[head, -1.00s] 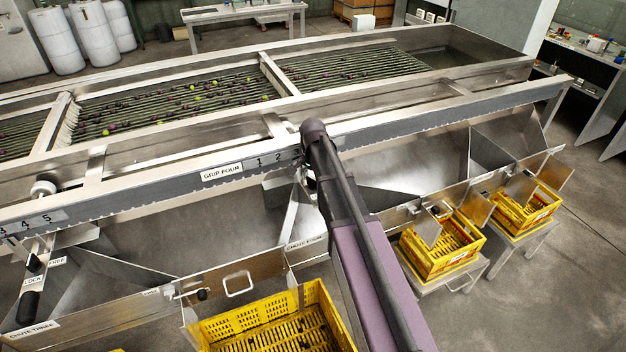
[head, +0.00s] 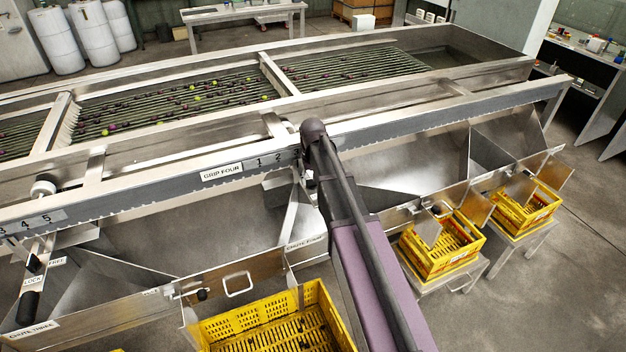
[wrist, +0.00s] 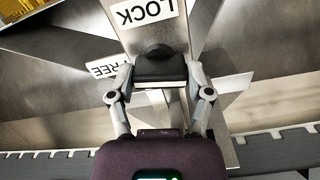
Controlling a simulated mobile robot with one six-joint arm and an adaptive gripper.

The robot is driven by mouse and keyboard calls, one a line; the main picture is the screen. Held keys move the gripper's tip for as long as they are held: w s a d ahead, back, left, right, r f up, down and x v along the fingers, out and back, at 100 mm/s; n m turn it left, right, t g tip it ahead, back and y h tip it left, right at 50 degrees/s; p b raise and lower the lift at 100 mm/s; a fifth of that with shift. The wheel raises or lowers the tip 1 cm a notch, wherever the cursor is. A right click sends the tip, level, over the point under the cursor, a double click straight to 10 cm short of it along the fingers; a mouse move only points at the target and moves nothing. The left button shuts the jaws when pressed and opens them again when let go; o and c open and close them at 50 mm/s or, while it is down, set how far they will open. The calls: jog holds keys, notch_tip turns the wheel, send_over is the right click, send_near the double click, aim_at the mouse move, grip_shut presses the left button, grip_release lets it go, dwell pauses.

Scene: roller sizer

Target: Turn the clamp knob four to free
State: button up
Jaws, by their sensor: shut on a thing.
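In the wrist view, a black clamp knob (wrist: 160,68) stands between the two fingers of my gripper (wrist: 160,84). The fingers are shut on its sides. A LOCK label (wrist: 145,12) and a partly covered FREE label (wrist: 104,68) are on the metal around the knob; both read upside down here. In the head view, my arm covers the knob and my gripper. The GRIP FOUR label (head: 222,172) is on the long rail just left of my arm, and the CHUTE FOUR label (head: 305,243) is below it.
The toothed steel rail (head: 420,125) runs across in front of the rollers (head: 180,90). Another black knob (head: 28,305) with LOCK and FREE labels is at the lower left. Yellow crates (head: 262,330) stand under the chutes, on both sides of my arm.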

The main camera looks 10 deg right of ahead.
jog(key=shift+s+n, duration=0.1)
jog(key=shift+n, duration=1)
jog(key=o, duration=1.1)
jog(key=shift+o, duration=0.2)
jog(key=shift+m, duration=0.4)
